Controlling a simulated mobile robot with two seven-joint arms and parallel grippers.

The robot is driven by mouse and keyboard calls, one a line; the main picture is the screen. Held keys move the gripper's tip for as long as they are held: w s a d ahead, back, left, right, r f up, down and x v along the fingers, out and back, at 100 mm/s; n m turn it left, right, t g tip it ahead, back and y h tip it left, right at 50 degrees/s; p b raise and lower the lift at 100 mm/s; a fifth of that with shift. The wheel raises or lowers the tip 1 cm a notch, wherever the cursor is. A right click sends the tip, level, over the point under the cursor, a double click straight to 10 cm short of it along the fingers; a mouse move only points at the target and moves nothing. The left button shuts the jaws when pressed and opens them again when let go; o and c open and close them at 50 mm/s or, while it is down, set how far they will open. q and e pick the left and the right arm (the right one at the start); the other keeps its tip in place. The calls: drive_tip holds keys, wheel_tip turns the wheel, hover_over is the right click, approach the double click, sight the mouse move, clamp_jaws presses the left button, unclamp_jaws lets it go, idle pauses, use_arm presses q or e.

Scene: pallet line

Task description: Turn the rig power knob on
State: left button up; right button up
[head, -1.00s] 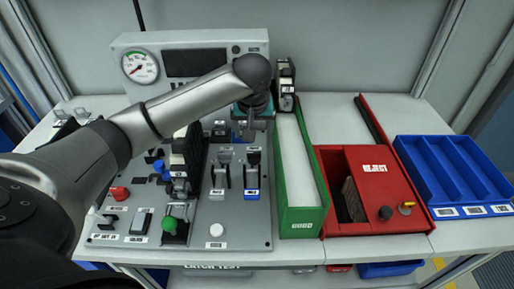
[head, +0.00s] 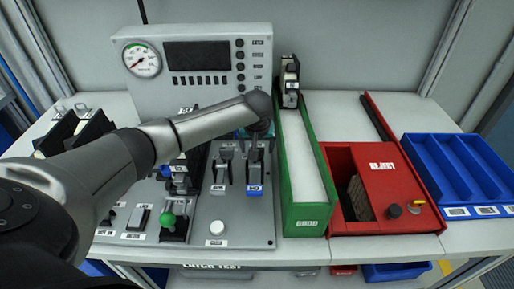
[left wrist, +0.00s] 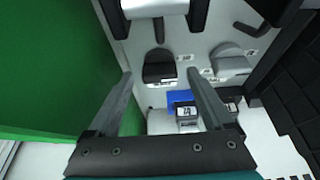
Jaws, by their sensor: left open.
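The grey test rig has an upright console (head: 150,90) with a gauge, a dark display and several small black buttons or knobs. Its flat control board (head: 255,228) carries levers, switches and a white button. I cannot tell which control is the rig power knob. My left gripper (left wrist: 160,75) is open and empty over the right part of the board, beside the green chute. In the left wrist view, a black-topped control (left wrist: 160,66) appears between the fingertips; contact is not clear. In the head view, my wrist mostly hides the gripper, and my arm covers the board's left part. My right gripper is out of view.
The green chute (head: 305,221) stands right of the board, with a dark and light device (head: 290,80) at its far end. Farther right are the red reject box (head: 370,164) and blue tray (head: 455,165). Two levers (head: 254,172) stand near the gripper.

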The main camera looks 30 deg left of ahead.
use_arm(q)
clamp_jaws()
idle(0.7)
